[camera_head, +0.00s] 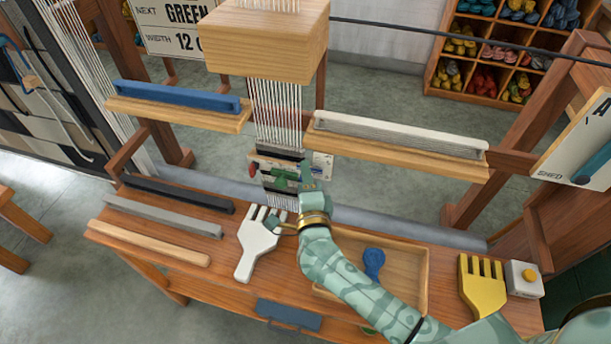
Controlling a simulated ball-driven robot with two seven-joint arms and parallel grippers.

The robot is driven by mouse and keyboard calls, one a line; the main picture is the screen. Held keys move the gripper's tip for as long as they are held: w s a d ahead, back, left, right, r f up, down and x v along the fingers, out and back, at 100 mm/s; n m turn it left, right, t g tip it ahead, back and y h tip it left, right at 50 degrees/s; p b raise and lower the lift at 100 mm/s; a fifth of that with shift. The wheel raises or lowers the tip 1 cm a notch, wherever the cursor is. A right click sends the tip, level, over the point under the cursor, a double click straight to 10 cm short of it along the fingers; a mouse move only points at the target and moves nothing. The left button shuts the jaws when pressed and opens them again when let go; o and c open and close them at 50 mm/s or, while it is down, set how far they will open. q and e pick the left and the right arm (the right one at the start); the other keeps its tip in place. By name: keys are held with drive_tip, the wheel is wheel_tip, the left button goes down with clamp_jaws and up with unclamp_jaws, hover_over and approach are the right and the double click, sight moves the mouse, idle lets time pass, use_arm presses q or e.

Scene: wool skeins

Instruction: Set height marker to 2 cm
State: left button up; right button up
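A strip of weaving (279,164) with dark, grey and green parts hangs on the white warp threads in the middle of the loom. A small red piece (253,168) is at its left edge, and a small pale plate with fine marks (322,160) is at its right edge. I cannot tell which small part is the height marker, and no 2 cm reading is legible. My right gripper (300,190) is in front of the lower right of the weaving, near the plate. Its fingers are too small and overlapped to show whether they touch anything. My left gripper is not in view.
A wooden tray (407,270) with a blue object (374,262), a yellow comb (482,288) and a button box (524,279) are on the right. Blue (175,96) and white (400,133) bars lie on side shelves.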

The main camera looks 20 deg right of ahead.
drive_tip(key=shift+o, duration=0.6)
drive_tip(key=shift+s, duration=0.1)
drive_tip(key=p+v, duration=0.2)
drive_tip(key=v, duration=1.4)
drive_tip(key=shift+p, duration=0.3)
drive_tip(key=shift+s+d, duration=0.1)
